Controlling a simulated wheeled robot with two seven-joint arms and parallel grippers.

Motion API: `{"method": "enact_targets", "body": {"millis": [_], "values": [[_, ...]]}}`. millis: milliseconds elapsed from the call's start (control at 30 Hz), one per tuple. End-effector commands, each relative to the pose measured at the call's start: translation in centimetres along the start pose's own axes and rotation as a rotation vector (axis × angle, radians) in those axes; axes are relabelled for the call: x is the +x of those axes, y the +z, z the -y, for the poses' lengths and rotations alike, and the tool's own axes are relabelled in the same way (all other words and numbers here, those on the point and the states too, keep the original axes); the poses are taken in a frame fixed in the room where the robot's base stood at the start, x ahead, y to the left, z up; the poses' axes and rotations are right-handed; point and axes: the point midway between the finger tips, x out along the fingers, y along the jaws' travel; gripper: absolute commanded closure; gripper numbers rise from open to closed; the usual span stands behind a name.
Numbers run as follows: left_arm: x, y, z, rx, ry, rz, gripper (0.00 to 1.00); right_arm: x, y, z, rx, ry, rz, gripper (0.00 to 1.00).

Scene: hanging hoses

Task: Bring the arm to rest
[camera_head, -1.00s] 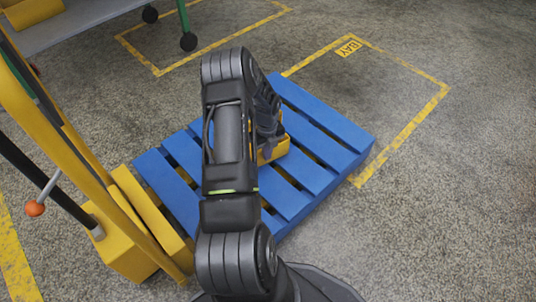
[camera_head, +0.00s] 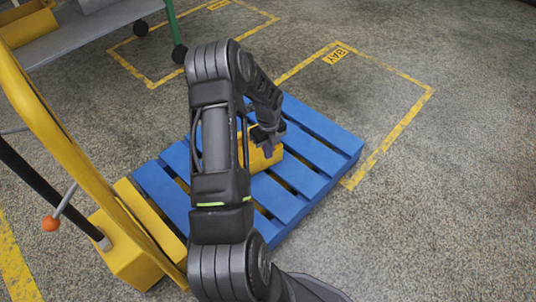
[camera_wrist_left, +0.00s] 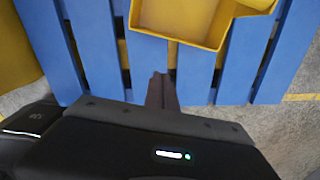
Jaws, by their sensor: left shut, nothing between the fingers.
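My left arm reaches up and forward across the head view, bent at the elbow. My left gripper (camera_head: 268,148) hangs in front of a yellow bin (camera_head: 262,160) as seen from the head. In the left wrist view the gripper (camera_wrist_left: 161,80) is shut with nothing between its fingers. The yellow bin (camera_wrist_left: 180,20) lies ahead of the fingertips there, apart from them in the picture. The bin sits on a blue slatted pallet (camera_head: 310,150), partly hidden by my arm. The right gripper is in neither view.
A yellow pallet jack (camera_head: 128,262) with an orange-knobbed lever (camera_head: 50,223) stands at the left, close to my arm. A grey cart (camera_head: 100,22) on casters is at the upper left. Yellow floor lines mark a bay (camera_head: 408,122). The floor at the right is clear.

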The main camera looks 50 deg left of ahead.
Motion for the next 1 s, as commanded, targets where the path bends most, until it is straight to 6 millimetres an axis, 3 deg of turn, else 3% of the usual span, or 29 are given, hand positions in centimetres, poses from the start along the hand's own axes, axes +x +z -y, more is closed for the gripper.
{"method": "enact_targets", "body": {"millis": [667, 867, 1000], "values": [[0.0, 0.0, 0.0, -0.028, -0.002, 0.001, 1.00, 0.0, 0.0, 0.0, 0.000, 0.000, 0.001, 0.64], [0.1, 0.5, 1.6, -0.298, -0.075, 0.017, 1.00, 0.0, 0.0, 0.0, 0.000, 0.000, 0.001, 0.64], [1.7, -1.8, 3.0, -0.705, -0.170, -0.039, 1.00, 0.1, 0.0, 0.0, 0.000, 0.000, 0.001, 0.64]]}}
